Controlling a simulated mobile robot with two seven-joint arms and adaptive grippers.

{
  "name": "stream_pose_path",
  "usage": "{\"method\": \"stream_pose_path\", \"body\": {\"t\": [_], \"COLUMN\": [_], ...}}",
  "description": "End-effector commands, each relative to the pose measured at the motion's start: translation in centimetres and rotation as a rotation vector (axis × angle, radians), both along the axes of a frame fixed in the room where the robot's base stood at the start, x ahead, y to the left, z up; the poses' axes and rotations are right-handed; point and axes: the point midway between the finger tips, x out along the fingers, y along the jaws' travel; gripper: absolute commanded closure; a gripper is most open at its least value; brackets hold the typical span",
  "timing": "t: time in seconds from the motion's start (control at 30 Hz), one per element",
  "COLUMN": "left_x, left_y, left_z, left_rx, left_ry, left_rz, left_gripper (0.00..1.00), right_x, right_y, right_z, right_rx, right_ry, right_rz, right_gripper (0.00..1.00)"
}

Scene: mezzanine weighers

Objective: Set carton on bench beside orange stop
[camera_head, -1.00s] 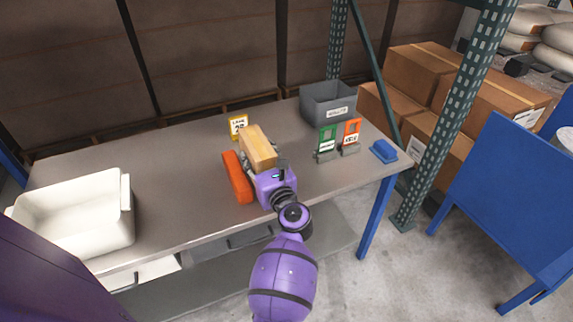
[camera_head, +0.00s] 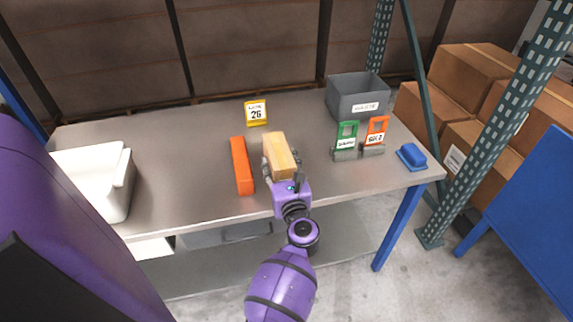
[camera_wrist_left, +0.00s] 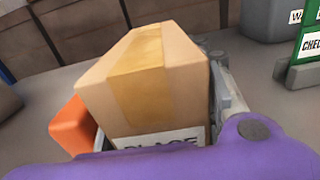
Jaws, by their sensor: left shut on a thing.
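I cannot tell whether the carton touches the bench. My right gripper is not in view.
A yellow number sign (camera_head: 256,112) stands behind the carton. Green (camera_head: 346,140) and orange (camera_head: 376,136) signs, a grey bin (camera_head: 358,97) and a blue object (camera_head: 411,156) are to the right. A white tub (camera_head: 100,180) is at left. Bench space between tub and stop is clear.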

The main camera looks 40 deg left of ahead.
Motion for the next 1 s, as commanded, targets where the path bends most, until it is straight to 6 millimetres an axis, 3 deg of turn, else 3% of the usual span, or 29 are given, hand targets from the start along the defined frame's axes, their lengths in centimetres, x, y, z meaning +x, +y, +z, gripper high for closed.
{"method": "stream_pose_path", "body": {"t": [0.3, 0.33, 0.47, 1.0], "left_x": [0.11, 0.07, 0.09, 0.21], "left_y": [-0.03, -0.03, -0.04, -0.36], "left_z": [-0.08, -0.16, -0.03, 0.31], "left_rx": [0.002, 0.0, 0.0, -0.001], "left_ry": [-0.004, -0.003, -0.003, -0.002], "left_rz": [0.0, 0.0, 0.0, -0.001], "left_gripper": [0.96, 0.51, 0.35, 0.35], "right_x": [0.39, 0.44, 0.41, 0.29], "right_y": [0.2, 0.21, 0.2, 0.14], "right_z": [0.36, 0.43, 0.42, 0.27], "right_rx": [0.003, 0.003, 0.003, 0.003], "right_ry": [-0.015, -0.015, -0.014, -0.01], "right_rz": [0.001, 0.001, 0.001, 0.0], "right_gripper": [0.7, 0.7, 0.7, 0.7]}}
